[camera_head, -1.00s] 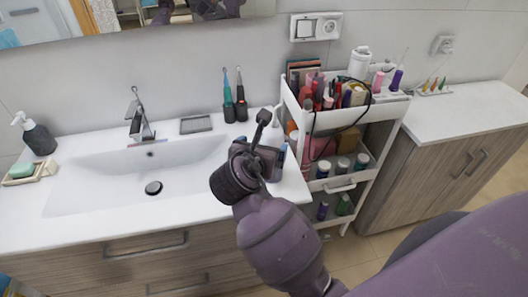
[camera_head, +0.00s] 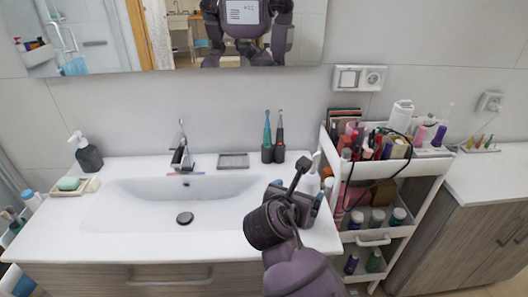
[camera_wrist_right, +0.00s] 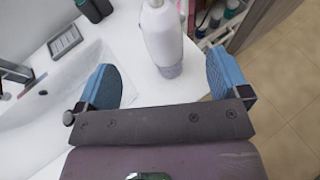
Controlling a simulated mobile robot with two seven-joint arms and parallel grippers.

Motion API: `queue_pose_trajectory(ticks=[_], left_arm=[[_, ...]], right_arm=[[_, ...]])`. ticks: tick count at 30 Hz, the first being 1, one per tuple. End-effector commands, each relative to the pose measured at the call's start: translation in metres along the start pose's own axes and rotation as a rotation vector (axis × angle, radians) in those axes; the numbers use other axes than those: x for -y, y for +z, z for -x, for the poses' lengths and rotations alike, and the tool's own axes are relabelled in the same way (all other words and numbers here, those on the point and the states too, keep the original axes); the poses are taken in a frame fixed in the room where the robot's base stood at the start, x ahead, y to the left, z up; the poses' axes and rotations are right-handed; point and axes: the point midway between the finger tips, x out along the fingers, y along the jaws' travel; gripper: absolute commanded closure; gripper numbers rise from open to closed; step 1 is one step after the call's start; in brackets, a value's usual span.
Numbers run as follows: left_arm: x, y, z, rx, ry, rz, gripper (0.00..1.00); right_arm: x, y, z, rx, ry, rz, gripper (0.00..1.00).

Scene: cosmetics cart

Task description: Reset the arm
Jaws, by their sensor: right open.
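My right gripper (camera_head: 300,190) is raised over the right end of the white sink counter, in front of the cart. In the right wrist view its two blue fingers (camera_wrist_right: 165,85) are spread wide apart with nothing between them. A white bottle (camera_wrist_right: 162,38) stands on the counter beyond the fingers, apart from them. In the head view this bottle (camera_head: 312,184) is partly hidden behind my gripper. My left gripper does not show directly in the frames.
The white cart (camera_head: 375,239) with cosmetics stands right of the sink counter (camera_head: 140,236). A faucet (camera_head: 181,155), two electric toothbrushes (camera_head: 273,140), a soap dish (camera_head: 74,187) and a dark dispenser (camera_head: 88,155) stand around the basin. A mirror (camera_head: 110,50) hangs above.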

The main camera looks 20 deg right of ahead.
Motion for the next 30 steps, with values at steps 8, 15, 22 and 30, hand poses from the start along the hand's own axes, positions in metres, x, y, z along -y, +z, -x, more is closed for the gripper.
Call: queue_pose_trajectory(ticks=[8,15,22,30], left_arm=[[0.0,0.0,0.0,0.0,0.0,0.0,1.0],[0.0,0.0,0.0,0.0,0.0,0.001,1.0],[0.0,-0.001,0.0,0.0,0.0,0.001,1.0],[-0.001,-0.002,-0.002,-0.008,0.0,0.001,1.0]], right_arm=[[-0.003,0.003,0.0,0.015,0.022,-0.155,0.06],[-0.033,0.007,0.002,-0.015,0.21,-0.609,0.06],[-0.06,0.004,0.003,-0.163,0.403,-1.075,0.06],[-0.066,-0.028,-0.004,-0.474,0.513,-1.623,0.06]])
